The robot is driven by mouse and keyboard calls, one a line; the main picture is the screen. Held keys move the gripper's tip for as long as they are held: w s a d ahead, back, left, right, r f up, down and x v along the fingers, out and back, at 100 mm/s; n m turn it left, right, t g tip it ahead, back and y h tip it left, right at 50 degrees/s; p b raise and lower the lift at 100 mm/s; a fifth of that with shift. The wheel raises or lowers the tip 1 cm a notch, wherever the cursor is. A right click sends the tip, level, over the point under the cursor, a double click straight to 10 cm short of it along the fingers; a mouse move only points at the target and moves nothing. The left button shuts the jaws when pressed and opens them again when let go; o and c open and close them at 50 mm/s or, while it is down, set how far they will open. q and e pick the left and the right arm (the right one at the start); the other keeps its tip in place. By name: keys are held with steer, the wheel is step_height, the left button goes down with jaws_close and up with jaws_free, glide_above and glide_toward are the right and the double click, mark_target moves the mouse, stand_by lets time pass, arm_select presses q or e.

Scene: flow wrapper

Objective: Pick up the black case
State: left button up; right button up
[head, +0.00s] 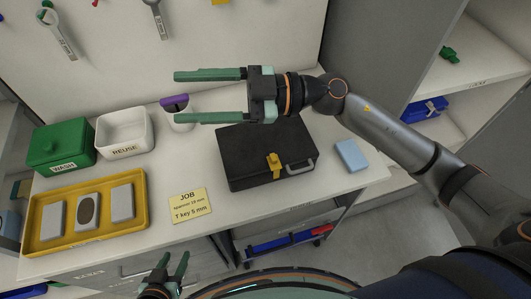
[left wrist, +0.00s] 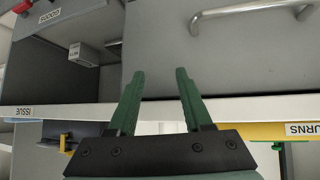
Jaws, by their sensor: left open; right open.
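The black case (head: 250,160) lies flat and closed on the white bench top. It has a yellow latch (head: 274,165) and a grey handle (head: 300,166) on its near side. My right gripper (head: 208,97) is open and empty, above and behind the case, with its fingers pointing left; its palm partly overlaps the case's far edge in the head view. My left gripper (head: 172,270) is open and empty, low in front of the bench. In the left wrist view its fingers (left wrist: 158,100) face grey drawer fronts; the case is not seen there.
On the bench stand a green WASH box (head: 60,147), a white REUSE bin (head: 124,148), a white cup with a purple item (head: 181,119), a yellow tray (head: 146,190) with grey blocks, a yellow JOB card (head: 191,206) and a light blue block (head: 351,156). Shelves stand at right.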

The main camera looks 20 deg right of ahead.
step_height(320, 180, down, 6)
steer(key=d+n+g+h, duration=0.1)
steer(key=d+g+h, duration=0.2)
steer(key=h, duration=0.2)
steer(key=m+h, duration=0.4)
steer(key=h, duration=0.5)
glide_toward(274, 156)
steer(key=shift+a+f+h, duration=0.3)
steer(key=shift+a+f, duration=0.55)
steer(key=shift+f, duration=0.05)
steer(key=shift+a+f, duration=0.15)
steer(key=shift+f, duration=0.25)
steer(key=b+x, duration=0.3)
steer(key=x, duration=0.1)
steer(key=shift+s+d+f, duration=0.15)
steer(key=shift+d+f, duration=0.05)
steer(key=shift+d, duration=0.05)
steer(key=shift+a+f+b, duration=0.25)
steer(key=shift+f+b, duration=0.05)
steer(key=shift+b, duration=0.25)
steer(key=shift+r, duration=0.1)
jaws_close()
